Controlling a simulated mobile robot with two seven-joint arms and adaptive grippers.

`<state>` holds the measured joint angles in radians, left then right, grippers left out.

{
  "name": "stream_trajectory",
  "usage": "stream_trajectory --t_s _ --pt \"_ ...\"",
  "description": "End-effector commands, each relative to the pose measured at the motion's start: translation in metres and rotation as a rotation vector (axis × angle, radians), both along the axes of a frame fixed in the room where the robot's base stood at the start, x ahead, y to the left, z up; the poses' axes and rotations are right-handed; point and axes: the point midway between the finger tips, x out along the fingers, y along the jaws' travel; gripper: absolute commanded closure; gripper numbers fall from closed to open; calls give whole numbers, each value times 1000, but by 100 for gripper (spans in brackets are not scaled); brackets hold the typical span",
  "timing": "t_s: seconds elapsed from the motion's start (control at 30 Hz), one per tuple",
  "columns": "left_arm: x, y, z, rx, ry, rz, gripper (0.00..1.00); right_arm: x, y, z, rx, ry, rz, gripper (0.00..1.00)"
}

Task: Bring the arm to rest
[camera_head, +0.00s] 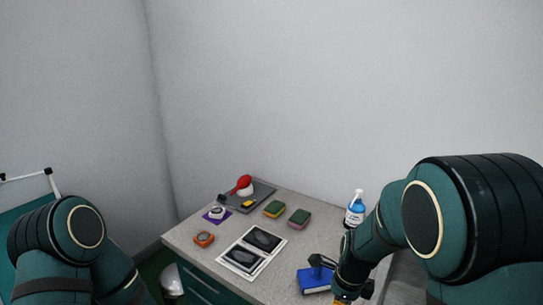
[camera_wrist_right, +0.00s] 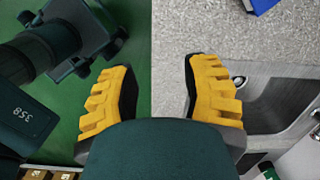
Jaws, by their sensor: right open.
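My right arm comes in from the right in the head view and bends down at the counter's front right. The right gripper (camera_head: 342,300) shows there only as a bit of yellow at the bottom edge. In the right wrist view its two yellow fingers (camera_wrist_right: 160,72) are spread wide with nothing between them, above the counter's edge and the green floor. My left arm (camera_head: 75,245) is folded at the lower left of the head view; its gripper is out of view.
The grey counter (camera_head: 190,232) holds a blue box (camera_head: 314,281) close beside my right wrist. A pump bottle (camera_head: 354,212), two sponges (camera_head: 274,209), a picture sheet (camera_head: 252,252), an orange item (camera_head: 204,239) and a dark tray (camera_head: 262,192) stand further back. A metal basin (camera_wrist_right: 275,100) lies right in the wrist view.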

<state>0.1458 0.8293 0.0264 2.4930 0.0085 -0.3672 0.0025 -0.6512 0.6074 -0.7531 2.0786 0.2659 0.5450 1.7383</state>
Motion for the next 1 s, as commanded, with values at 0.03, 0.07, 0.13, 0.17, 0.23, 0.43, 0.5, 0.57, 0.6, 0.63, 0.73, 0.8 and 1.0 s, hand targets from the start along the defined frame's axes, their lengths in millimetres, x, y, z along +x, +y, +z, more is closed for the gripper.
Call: stream_trajectory --t_s 0.03,0.07,0.13,0.17,0.23,0.43,0.5,0.57,0.6,0.63,0.73,0.8,1.0 --pt "1 0 0 0 -1 0 5 -5 -3 -14 -10 1 68 53" --pt "1 0 0 0 -1 0 5 -7 -4 -22 -15 -3 117 53" --pt "1 0 -1 0 -2 1 5 -15 -5 -41 -25 -11 239 53" --pt "1 0 -1 0 -2 1 5 -18 -6 -49 -29 -15 295 53" --pt "1 0 -1 0 -2 1 5 -28 -5 -69 -35 -27 440 53" --pt "0 0 0 0 -1 0 5 -66 5 -124 -29 -104 926 53" --pt "1 0 0 0 -1 0 5 -78 12 -137 -24 -149 1089 53" --pt "1 0 0 0 -1 0 5 -88 18 -146 -21 -191 1214 53" --pt "1 0 0 0 -1 0 5 -93 23 -150 -21 -220 1287 53" --pt "1 0 0 0 -1 0 5 -97 26 -152 -20 -241 1337 53" --pt "1 0 0 0 -1 0 5 -108 36 -158 -25 -312 1485 53" --pt "1 0 0 0 -1 0 5 -114 43 -160 -32 -363 1576 53" --pt "0 -1 -14 0 0 -1 5 -124 58 -175 -62 -473 1749 53"
